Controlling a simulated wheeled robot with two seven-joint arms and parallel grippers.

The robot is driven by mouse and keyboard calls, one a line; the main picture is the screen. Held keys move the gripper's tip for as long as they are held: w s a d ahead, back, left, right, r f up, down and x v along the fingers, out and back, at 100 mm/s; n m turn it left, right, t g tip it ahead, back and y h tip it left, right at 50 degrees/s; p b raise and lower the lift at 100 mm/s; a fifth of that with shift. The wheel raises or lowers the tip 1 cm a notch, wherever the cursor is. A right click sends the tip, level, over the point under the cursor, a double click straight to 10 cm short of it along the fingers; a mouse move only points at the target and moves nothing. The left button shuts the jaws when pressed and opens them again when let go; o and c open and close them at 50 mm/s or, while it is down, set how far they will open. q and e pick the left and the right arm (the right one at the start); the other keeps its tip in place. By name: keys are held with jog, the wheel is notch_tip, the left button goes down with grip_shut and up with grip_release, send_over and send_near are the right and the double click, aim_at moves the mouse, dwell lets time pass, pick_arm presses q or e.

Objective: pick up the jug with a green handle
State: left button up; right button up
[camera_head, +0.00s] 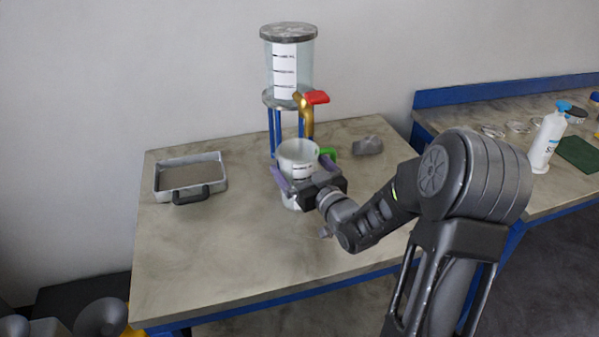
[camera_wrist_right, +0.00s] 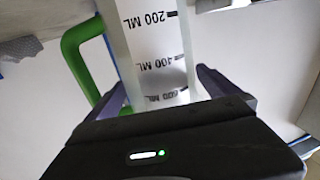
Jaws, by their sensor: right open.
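The jug (camera_head: 299,152) is a clear vessel with a white scale strip, standing upright on the table below a tap. Its green handle (camera_head: 328,153) points to the right, and in the right wrist view the handle (camera_wrist_right: 75,50) is at the left. My right gripper (camera_head: 304,172) is open, with its purple fingers on either side of the jug. In the right wrist view the jug (camera_wrist_right: 150,45) is between the fingers, its markings upside down. I cannot tell whether the fingers touch it. My left gripper is not in view.
A tall clear tank (camera_head: 306,65) on blue legs stands behind the jug, with a brass tap (camera_head: 305,115) and red lever above it. A grey tray (camera_head: 190,177) is at the left and a small grey object (camera_head: 367,146) at the right. A white bottle (camera_head: 547,140) stands on the side bench.

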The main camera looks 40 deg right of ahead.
jog(key=shift+w, duration=0.4)
jog(key=shift+r, duration=0.1)
jog(key=c, duration=1.6)
